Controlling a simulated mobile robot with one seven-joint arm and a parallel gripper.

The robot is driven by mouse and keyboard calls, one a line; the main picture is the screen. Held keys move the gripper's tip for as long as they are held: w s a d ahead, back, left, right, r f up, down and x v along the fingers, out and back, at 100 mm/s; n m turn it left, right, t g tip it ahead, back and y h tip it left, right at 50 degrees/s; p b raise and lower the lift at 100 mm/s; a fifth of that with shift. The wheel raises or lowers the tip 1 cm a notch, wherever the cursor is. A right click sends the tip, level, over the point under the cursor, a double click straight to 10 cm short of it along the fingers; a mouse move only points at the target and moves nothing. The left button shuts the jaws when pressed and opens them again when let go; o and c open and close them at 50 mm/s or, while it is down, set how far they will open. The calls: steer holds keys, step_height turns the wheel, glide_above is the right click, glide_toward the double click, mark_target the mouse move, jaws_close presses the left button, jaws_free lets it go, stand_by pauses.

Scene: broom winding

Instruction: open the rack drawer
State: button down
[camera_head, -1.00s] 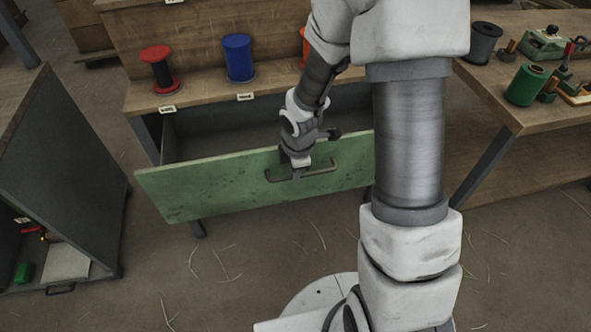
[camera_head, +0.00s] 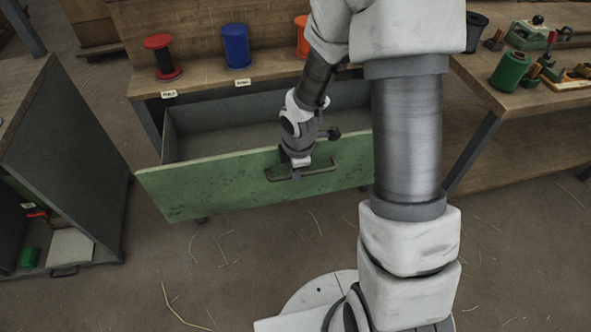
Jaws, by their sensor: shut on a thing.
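The rack drawer (camera_head: 215,187) has a worn green front and a grey inside, and it stands pulled out from under the wooden rack (camera_head: 200,78). The part of its inside that shows looks empty. A dark bar handle (camera_head: 322,170) is fixed on the front.
Red, blue and orange spools (camera_head: 235,46) stand on the rack shelf. At the right is a workbench (camera_head: 495,90) with a green spool (camera_head: 510,70) and tools. A grey cabinet (camera_head: 75,160) stands at the left. The floor before the drawer is clear except for straw bits.

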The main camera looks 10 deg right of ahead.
stand_by(0.3)
steer(key=c, duration=0.9)
jaws_free()
steer(key=s+r+p, duration=0.1)
steer(key=r+p, duration=0.1)
steer(key=r, duration=0.3)
steer(key=s+r+p, duration=0.1)
steer(key=r+p, duration=0.2)
steer(key=r, duration=0.3)
steer(key=s+r+p, duration=0.1)
steer(key=r+p, duration=0.2)
steer(key=r, duration=0.3)
steer(key=shift+s, duration=0.25)
